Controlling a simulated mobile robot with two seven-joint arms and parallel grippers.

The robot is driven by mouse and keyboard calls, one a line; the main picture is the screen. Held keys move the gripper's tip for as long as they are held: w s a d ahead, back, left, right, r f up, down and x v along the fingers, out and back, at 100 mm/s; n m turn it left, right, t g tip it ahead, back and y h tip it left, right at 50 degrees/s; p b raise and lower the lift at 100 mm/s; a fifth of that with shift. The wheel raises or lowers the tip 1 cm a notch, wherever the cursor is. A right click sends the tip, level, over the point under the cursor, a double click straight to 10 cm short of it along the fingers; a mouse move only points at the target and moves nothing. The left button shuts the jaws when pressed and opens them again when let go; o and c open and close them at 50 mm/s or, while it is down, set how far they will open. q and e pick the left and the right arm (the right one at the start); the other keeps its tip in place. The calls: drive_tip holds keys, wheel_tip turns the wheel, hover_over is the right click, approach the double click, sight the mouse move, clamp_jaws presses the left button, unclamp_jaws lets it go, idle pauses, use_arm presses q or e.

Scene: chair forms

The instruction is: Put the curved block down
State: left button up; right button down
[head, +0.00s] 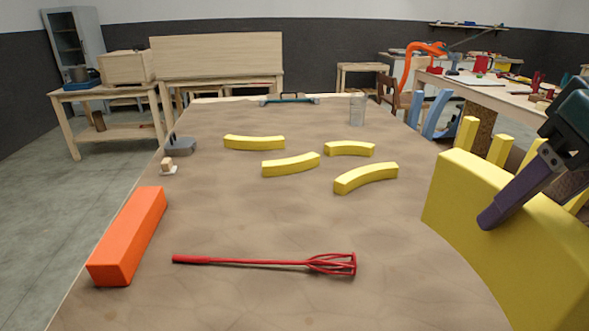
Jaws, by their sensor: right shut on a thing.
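A large yellow curved block (470,192) is close to the camera at the right, raised at the table's right side. Its lower right part runs out of the picture. My right gripper (491,216) comes in from the right and is shut on this block, with a purple-grey finger against its face. The other finger is hidden. I cannot tell whether the block touches the table (260,215). Several smaller-looking yellow curved blocks (366,178) lie apart on the table further back. My left gripper is not in view.
An orange bar (128,238) lies at the table's left edge. A red whisk-like tool (262,262) lies across the front. Yellow posts (466,135) stand beyond the right edge. The table's centre is clear.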

sight(501, 239)
drive_tip(key=f+b, duration=0.1)
drive_tip(key=f, duration=0.1)
drive_tip(key=w+d+f+b, duration=0.1)
drive_tip(key=f+b, duration=0.3)
drive_tip(key=shift+w+d, duration=0.3)
drive_tip(key=shift+w, duration=0.1)
wheel_tip(501, 239, down, 20)
drive_tip(key=b, duration=0.3)
drive_tip(key=shift+w+d, duration=0.1)
drive_tip(key=shift+w, duration=0.05)
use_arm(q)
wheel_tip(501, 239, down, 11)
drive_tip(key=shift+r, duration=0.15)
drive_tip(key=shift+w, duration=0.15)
use_arm(e)
drive_tip(key=shift+f, duration=0.15)
drive_tip(key=shift+c, duration=1.4)
unclamp_jaws()
drive_tip(key=shift+f, duration=0.1)
